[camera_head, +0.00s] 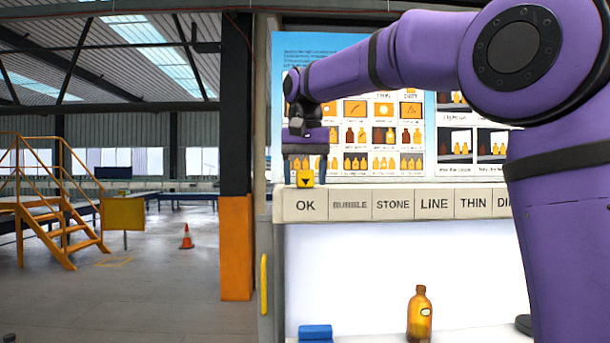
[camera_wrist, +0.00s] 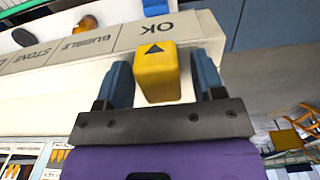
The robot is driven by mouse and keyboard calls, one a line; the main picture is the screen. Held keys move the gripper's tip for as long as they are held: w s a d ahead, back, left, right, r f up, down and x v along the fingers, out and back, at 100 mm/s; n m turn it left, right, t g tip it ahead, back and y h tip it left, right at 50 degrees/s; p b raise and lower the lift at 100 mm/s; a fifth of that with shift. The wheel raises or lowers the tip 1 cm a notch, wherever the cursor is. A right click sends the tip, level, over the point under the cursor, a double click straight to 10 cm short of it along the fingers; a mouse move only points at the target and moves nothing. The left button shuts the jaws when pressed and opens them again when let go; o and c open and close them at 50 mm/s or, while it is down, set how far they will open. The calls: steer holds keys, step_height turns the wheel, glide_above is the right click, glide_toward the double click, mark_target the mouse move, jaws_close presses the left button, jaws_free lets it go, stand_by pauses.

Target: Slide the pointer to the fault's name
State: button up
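The yellow pointer (camera_head: 305,178) with a black triangle sits on the label strip above the OK label (camera_head: 305,205). It also shows in the wrist view (camera_wrist: 158,74). My gripper (camera_head: 306,168) is above the strip with its two blue-grey fingers on either side of the pointer. The strip reads OK, BUBBLE, STONE, LINE, THIN and a cut-off "DI". An amber bottle (camera_head: 420,316) stands upright in the white booth, with a pale oval mark on its shoulder.
A chart board (camera_head: 375,108) with pictures of bottles stands behind the strip, partly hidden by my arm. A blue block (camera_head: 315,333) lies at the booth's lower left. An orange-clad post (camera_head: 236,247) stands left of the booth. The strip right of the pointer looks clear.

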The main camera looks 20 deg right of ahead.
mark_target(348, 188)
jaws_close()
steer(key=s+d, duration=0.1)
steer(key=d, duration=0.2)
steer(key=s+d, duration=0.1)
steer(key=d, duration=0.4)
steer(key=shift+s+d, duration=0.3)
steer(key=shift+s, duration=0.1)
steer(key=shift+o, duration=0.6)
jaws_free()
step_height(348, 188, up, 11)
steer(key=shift+f, duration=0.1)
